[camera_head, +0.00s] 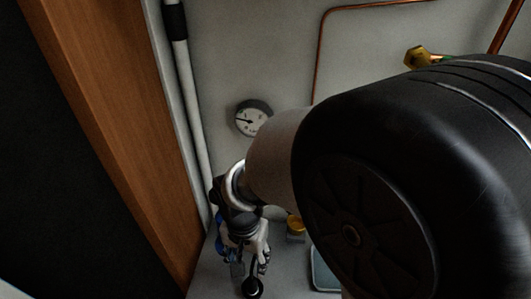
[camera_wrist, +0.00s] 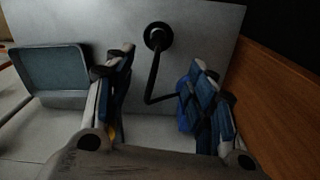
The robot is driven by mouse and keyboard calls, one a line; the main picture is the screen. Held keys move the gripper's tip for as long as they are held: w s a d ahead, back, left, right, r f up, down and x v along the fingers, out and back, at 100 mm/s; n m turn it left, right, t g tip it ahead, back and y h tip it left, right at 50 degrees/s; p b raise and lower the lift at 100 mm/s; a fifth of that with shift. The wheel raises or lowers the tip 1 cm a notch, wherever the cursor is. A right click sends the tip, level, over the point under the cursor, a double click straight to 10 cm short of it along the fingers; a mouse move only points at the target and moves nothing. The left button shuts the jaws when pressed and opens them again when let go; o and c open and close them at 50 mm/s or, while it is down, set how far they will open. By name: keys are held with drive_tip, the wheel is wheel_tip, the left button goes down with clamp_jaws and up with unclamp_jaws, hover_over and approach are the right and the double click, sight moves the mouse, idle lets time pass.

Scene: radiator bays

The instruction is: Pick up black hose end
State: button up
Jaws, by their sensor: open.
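The black hose end (camera_wrist: 158,37) shows in the wrist view as a dark round piece with a thin black hose bending down from it, over a grey surface. In the head view a dark round piece (camera_head: 252,288), apparently the same hose end, is at the bottom edge just below my gripper (camera_head: 252,268). In the wrist view my gripper (camera_wrist: 163,60) is open, its blue-padded fingers apart. The hose end appears between and beyond the fingertips, not gripped. The hose's lower part runs close to the right finger; whether it touches cannot be told.
A brown wooden panel (camera_head: 120,130) stands close on the left, with a white pipe (camera_head: 191,100) beside it. A round gauge (camera_head: 247,119) and copper pipe (camera_head: 318,55) are on the back wall. A blue-grey tray (camera_wrist: 50,80) lies left in the wrist view. A brass fitting (camera_head: 295,223) sits low.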

sight(251, 281)
wheel_tip(251, 281, down, 10)
drive_tip(key=b, duration=0.3)
drive_tip(key=shift+s+d+f, duration=0.15)
drive_tip(key=shift+f, duration=0.1)
drive_tip(key=shift+w+f+b, duration=0.2)
drive_tip(key=shift+f+b, duration=0.3)
drive_tip(key=shift+f, duration=1.05)
drive_tip(key=shift+w+f+b, duration=0.15)
drive_tip(key=shift+f+b, duration=0.3)
drive_tip(key=shift+f, duration=1.05)
drive_tip(key=shift+c, duration=0.5)
clamp_jaws()
